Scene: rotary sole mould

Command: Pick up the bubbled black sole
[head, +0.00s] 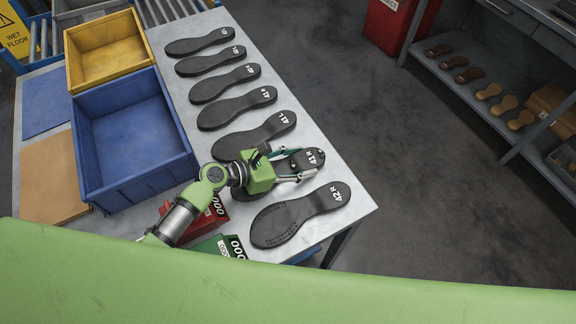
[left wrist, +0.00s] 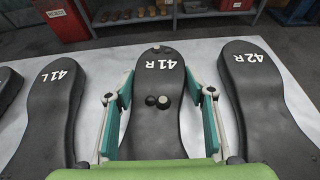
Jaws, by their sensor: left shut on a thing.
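The black sole marked 41 R (head: 313,157) lies across the table near its right edge, second from the front. In the left wrist view this sole (left wrist: 156,130) shows two round bumps, one dark and one pale, below its number. My left gripper (head: 301,164) is shut on this sole, with one green-and-grey finger along each long side; both fingers also show in the left wrist view (left wrist: 161,92). The gripper hides part of the sole in the head view. The sole looks level, and I cannot tell whether it is clear of the table. My right gripper is not in view.
Black sole 42 R (head: 290,217) lies in front, 41 L (head: 250,138) behind, with several more soles beyond. A blue bin (head: 137,185) and a yellow bin (head: 107,78) stand at left. Red and green counters sit below my arm. A shelf (head: 465,95) stands across the floor.

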